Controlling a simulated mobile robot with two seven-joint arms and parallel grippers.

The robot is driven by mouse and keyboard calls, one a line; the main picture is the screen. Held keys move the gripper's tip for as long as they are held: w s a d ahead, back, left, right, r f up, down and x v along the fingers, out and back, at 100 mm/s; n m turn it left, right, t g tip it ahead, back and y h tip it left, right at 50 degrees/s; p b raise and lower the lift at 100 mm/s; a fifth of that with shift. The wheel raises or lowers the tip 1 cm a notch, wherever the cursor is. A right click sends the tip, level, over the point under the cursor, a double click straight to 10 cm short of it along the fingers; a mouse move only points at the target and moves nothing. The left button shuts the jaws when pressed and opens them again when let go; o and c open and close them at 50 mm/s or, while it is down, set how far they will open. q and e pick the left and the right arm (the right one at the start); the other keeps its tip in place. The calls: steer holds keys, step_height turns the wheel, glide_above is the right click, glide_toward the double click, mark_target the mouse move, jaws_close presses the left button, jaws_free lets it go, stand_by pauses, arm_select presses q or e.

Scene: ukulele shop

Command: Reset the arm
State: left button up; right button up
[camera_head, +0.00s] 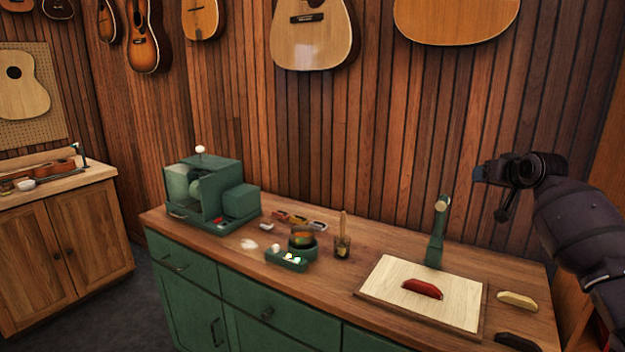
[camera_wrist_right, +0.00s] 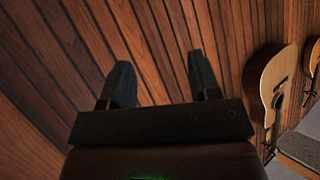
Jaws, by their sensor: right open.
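My right arm (camera_head: 580,225) comes in from the right in the head view, raised above the right end of the workbench. Its gripper (camera_head: 480,174) points left, in front of the wood-panelled wall and well above the bench top. In the right wrist view the two fingers of the right gripper (camera_wrist_right: 162,88) stand apart with nothing between them; only wall planks show behind. My left gripper is not in view.
The workbench (camera_head: 180,222) holds a green machine (camera_head: 240,203), a small green tray (camera_head: 287,262), a jar (camera_head: 342,246), a pale board (camera_head: 385,288) with a red piece (camera_head: 422,288), and an upright green stand (camera_head: 437,235). Guitars (camera_head: 313,35) hang on the wall. Space around the raised arm looks clear.

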steer(key=s+a+f+n+t, duration=0.1)
steer(key=s+a+f+n, duration=0.1)
steer(key=s+a+f, duration=0.4)
steer(key=s+a+f+n+t, duration=0.1)
steer(key=s+a+f+n, duration=0.15)
steer(key=s+f, duration=0.4)
steer(key=s+a+f+n+t, duration=0.1)
steer(key=s+a+f, duration=0.3)
steer(key=f, duration=0.5)
steer(key=s+a+f+m+g, duration=0.1)
steer(key=s+f, duration=0.6)
steer(key=s, duration=0.3)
steer(key=s+a+f+m+g+h, duration=0.1)
steer(key=s+f, duration=0.6)
steer(key=s, duration=0.4)
steer(key=s+a+f+m+g, duration=0.1)
steer(key=s+a+f+g, duration=0.1)
steer(key=s+f, duration=0.5)
steer(key=s, duration=0.4)
steer(key=shift+d, duration=0.1)
steer(key=shift+c, duration=0.3)
